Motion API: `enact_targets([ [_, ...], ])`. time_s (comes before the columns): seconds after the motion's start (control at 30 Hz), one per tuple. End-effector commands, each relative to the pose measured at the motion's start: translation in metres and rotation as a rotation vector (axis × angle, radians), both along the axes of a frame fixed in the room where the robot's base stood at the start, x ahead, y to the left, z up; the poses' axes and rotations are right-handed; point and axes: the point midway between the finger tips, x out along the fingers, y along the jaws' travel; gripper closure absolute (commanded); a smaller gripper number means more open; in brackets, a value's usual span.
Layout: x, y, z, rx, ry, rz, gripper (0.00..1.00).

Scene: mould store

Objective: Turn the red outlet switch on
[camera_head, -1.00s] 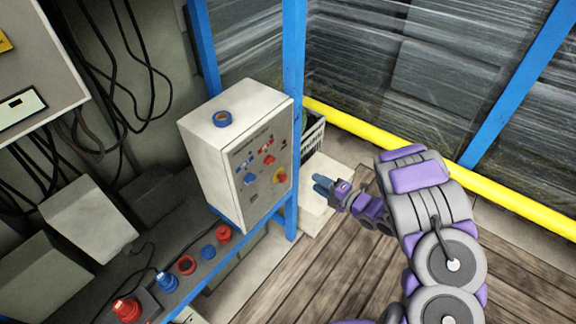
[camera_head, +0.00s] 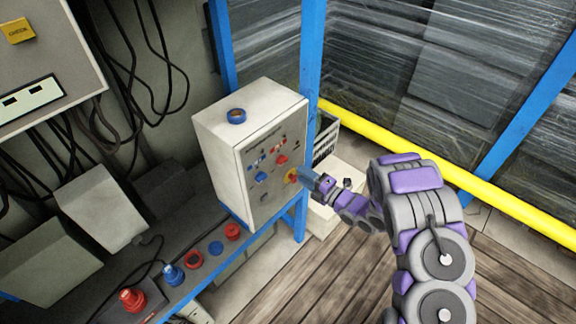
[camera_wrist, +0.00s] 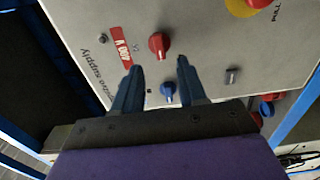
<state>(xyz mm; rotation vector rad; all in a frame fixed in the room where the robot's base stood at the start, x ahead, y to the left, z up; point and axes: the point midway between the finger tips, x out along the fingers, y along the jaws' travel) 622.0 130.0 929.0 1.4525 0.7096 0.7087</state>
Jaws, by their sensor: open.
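The red switch (camera_wrist: 159,44) is a knob on the grey control box front, beside a red label reading 400 V in the wrist view. In the head view the red switch (camera_head: 281,160) sits near the middle of the panel. A blue switch (camera_wrist: 168,91) lies below it in the wrist view, between my fingers. My gripper (camera_wrist: 155,70) is open, its two dark blue fingers pointing at the panel, with the red switch just beyond the gap. Nothing is held. In the head view my gripper (camera_head: 305,177) is at the panel's right side, close to the yellow-and-red stop button (camera_head: 292,175).
The control box (camera_head: 215,130) stands on a blue frame, with a blue tape roll (camera_head: 236,116) on top. Red and blue sockets (camera_head: 174,274) line the bench below. The red stop knob (camera_wrist: 250,5) is at the wrist view's top. A blue post (camera_head: 312,60) stands behind.

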Motion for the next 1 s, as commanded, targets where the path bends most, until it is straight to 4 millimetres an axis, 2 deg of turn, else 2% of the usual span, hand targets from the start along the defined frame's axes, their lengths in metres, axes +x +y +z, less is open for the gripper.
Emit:
enact_targets([
  [0.1,0.013,0.020,0.000,0.001,-0.005,0.004,0.58],
  [0.4,0.039,0.052,-0.001,0.000,-0.001,0.002,0.58],
  [0.83,0.046,0.059,0.000,-0.001,0.001,-0.001,0.58],
  [1.0,0.046,0.059,0.000,-0.001,0.000,0.000,0.73],
])
